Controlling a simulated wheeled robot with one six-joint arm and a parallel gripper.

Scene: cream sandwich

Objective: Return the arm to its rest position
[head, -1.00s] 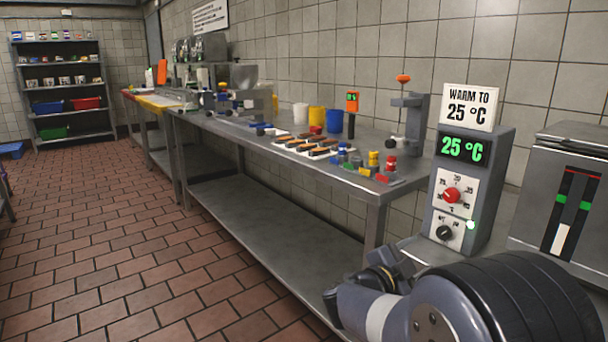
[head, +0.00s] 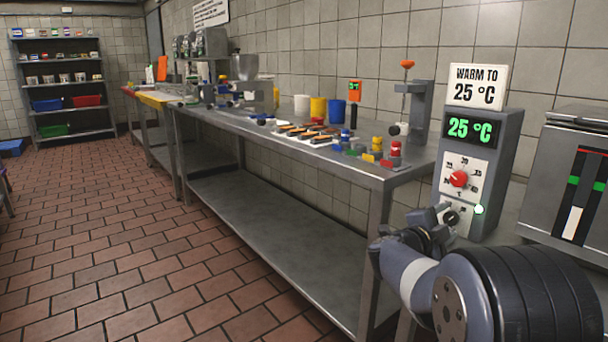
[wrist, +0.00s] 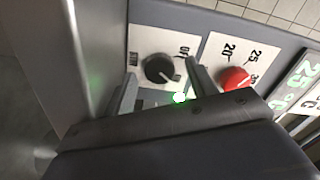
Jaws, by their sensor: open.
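My gripper (head: 436,226) is open and empty, low in front of the grey heater unit's (head: 497,160) dial panel. In the wrist view my gripper's two fingers (wrist: 163,90) stand apart on either side of the black knob (wrist: 158,69), with the knob framed between them; I cannot tell whether they touch it. The black knob (head: 451,216) is partly hidden by my gripper in the head view. The red dial (head: 459,179) sits above it. A green lamp (head: 478,209) is lit beside the black knob. The display (head: 472,129) reads 25 °C, matching the sign (head: 477,87).
A steel table (head: 372,171) to the left carries a tray of bars (head: 303,134), coloured weights (head: 377,152), cups and a stand (head: 415,110). A steel box with a striped gauge (head: 579,194) stands close on the right. The tiled floor (head: 130,240) at left is open.

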